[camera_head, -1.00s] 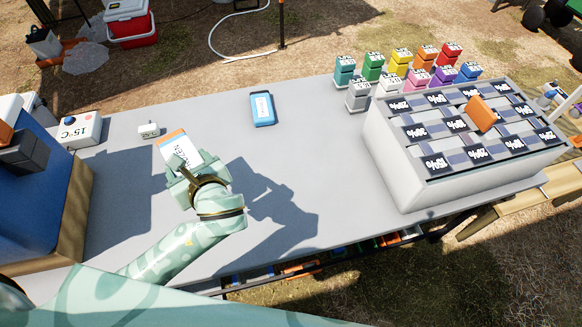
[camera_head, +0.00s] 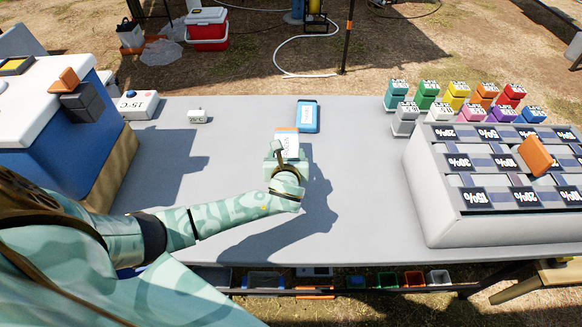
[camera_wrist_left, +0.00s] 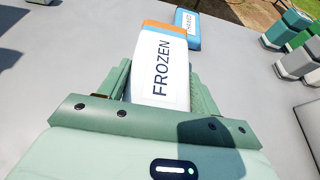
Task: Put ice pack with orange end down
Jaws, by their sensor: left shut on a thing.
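The ice pack with the orange end (camera_head: 287,143) is white with an orange far end. In the left wrist view it (camera_wrist_left: 161,68) reads FROZEN, and its orange end points away from me. My left gripper (camera_head: 286,158) is shut on its near part, with a finger on each side. The pack is over the grey table, short of a blue ice pack (camera_head: 307,116) lying flat. The blue pack also shows in the left wrist view (camera_wrist_left: 188,27). I cannot tell whether the held pack touches the table. My right gripper is not in view.
The grey table (camera_head: 350,190) is clear around the gripper. A blue cooler (camera_head: 75,140) stands left, with a 15°C box (camera_head: 138,105) and a small white device (camera_head: 197,116) nearby. A grey rack (camera_head: 440,215) and several coloured bottles (camera_head: 427,96) stand right.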

